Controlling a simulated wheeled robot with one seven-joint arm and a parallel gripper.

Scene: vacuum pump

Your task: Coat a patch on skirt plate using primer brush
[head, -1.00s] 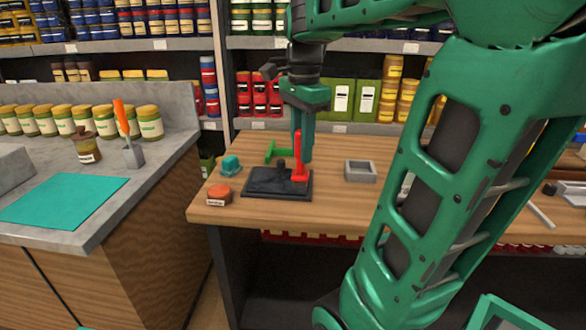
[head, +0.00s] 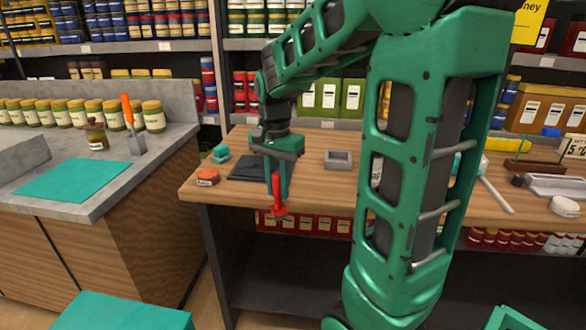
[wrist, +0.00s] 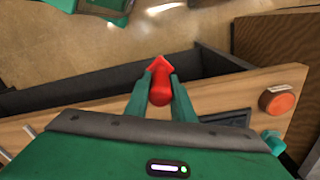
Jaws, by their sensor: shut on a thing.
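My gripper (head: 277,186) is shut on a red tool (head: 278,209), which I take to be the primer brush. It hangs just off the front edge of the wooden workbench, its wider red end pointing down. The wrist view also shows the red tool (wrist: 160,80) between the two fingers (wrist: 160,98), with its pointed end away from the wrist. A dark square plate (head: 246,168) lies on the bench behind the gripper, partly hidden by it. I cannot tell whether this is the skirt plate.
The wooden workbench (head: 330,190) carries an orange round tin (head: 207,177), a teal object (head: 221,154) and a grey open box (head: 338,160). A grey counter (head: 40,212) with a teal mat (head: 73,178) stands left. Floor shows between counter and bench.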

